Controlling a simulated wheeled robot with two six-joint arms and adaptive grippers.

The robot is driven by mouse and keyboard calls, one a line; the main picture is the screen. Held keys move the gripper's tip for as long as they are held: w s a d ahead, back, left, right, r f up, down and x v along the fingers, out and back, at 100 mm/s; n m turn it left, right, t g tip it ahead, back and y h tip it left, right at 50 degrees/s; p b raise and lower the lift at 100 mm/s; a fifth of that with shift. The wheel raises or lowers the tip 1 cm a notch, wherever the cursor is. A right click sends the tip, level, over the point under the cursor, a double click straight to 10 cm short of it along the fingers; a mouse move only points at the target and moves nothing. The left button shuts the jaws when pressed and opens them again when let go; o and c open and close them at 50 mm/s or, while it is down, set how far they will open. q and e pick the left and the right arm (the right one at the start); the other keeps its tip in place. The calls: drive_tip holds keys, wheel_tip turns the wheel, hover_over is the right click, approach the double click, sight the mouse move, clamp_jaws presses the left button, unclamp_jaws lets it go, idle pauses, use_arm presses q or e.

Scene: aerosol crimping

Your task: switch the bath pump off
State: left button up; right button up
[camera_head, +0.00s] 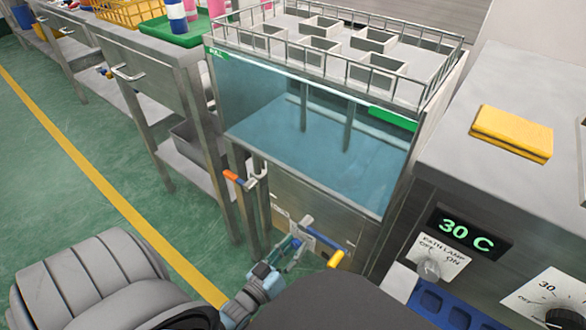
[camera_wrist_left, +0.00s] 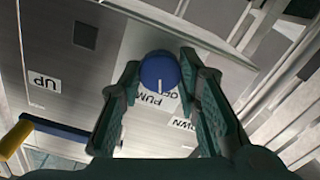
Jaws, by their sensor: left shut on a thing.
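The pump knob (camera_wrist_left: 158,72) is round and blue with a white pointer line, which points down in the left wrist view. A partly covered label (camera_wrist_left: 152,102) reading PUMP, upside down, shows beside it. My left gripper (camera_wrist_left: 160,64) has a finger on each side of the knob and is shut on it. In the head view my left gripper (camera_head: 292,252) is low at the front panel (camera_head: 310,207) under the water bath (camera_head: 310,130); the knob cannot be made out there. My right gripper is not in view.
A blue lever with a yellow end (camera_head: 335,259) sticks out close right of my left gripper. An orange-tipped valve handle (camera_head: 231,176) is up and left. A control box with a 30 C display (camera_head: 468,232) stands right. Green floor (camera_head: 60,190) is clear at left.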

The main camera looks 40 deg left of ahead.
use_arm(q)
drive_tip(key=shift+f+n, duration=0.1)
drive_tip(key=shift+n, duration=0.7)
drive_tip(key=o, duration=1.1)
drive_tip(key=shift+o, duration=0.2)
drive_tip(key=s, duration=1.2)
drive_tip(key=shift+d, duration=0.15)
